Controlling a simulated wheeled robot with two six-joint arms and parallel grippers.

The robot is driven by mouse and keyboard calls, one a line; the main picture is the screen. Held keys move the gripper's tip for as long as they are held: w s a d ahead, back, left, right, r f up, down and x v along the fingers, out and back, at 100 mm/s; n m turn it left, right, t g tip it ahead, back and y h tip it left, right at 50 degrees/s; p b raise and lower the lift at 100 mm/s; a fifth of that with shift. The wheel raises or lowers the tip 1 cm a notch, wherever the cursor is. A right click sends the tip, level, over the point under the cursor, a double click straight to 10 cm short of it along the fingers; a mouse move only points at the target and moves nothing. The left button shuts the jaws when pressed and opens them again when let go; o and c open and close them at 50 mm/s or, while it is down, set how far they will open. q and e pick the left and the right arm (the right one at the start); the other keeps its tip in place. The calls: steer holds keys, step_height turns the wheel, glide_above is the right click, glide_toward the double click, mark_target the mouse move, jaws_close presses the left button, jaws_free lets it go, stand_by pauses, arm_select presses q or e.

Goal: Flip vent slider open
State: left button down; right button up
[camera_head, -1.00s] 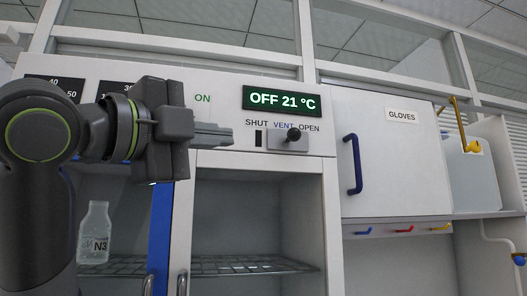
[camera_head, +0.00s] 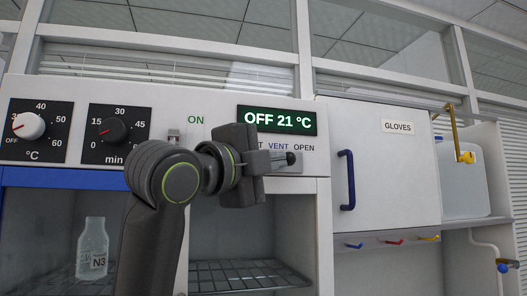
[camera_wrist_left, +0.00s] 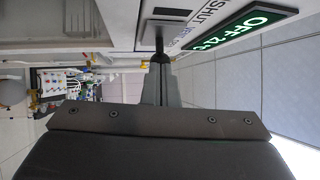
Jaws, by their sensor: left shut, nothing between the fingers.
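The vent slider is a metal plate with a dark knob (camera_head: 291,158) on the panel below the words VENT and OPEN. The knob and its stem also show in the wrist view (camera_wrist_left: 159,52). A dark slot (camera_wrist_left: 165,11) shows beside the plate at the SHUT end in the wrist view. My left gripper (camera_head: 283,160) is shut and empty, its fingertips right at the knob, from its left side in the head view. In the wrist view the fingertips (camera_wrist_left: 160,68) overlap the knob; I cannot tell whether they touch. My right gripper is not in view.
A lit display (camera_head: 277,121) reading OFF 21 °C sits just above the slider. Two dials and a small switch (camera_head: 174,136) are on the panel to the left. A blue door handle (camera_head: 347,180) stands out at the right. A bottle marked N3 (camera_head: 92,250) stands inside the cabinet.

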mark_target(297, 162)
arm_select(q)
steer(key=d, duration=0.2)
steer(key=w+d, duration=0.1)
steer(key=d, duration=0.1)
steer(key=shift+w, duration=0.2)
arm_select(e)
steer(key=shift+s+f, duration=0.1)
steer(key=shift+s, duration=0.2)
